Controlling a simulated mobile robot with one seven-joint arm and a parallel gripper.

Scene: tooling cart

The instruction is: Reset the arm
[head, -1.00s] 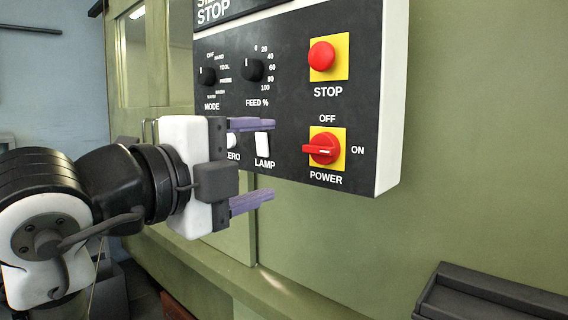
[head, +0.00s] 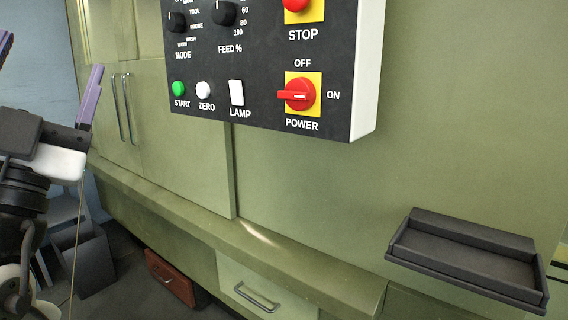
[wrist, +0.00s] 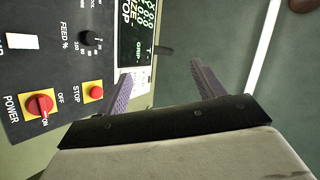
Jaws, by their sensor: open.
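My gripper (head: 52,52) is at the left edge of the head view, open and empty, with its purple fingers pointing up. It is left of the control panel (head: 265,110) and apart from it. In the wrist view my gripper (wrist: 160,71) has its two fingers spread with nothing between them. The panel shows at the left of that view, turned on its side. The red power switch (head: 297,95) has its handle lying sideways, on a yellow plate.
The panel also carries a green start button (head: 178,89), a white zero button (head: 203,90), a lamp switch (head: 236,93) and a red stop button (head: 296,4). A dark tray (head: 465,250) sits at lower right. A red-brown box (head: 170,278) lies on the floor.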

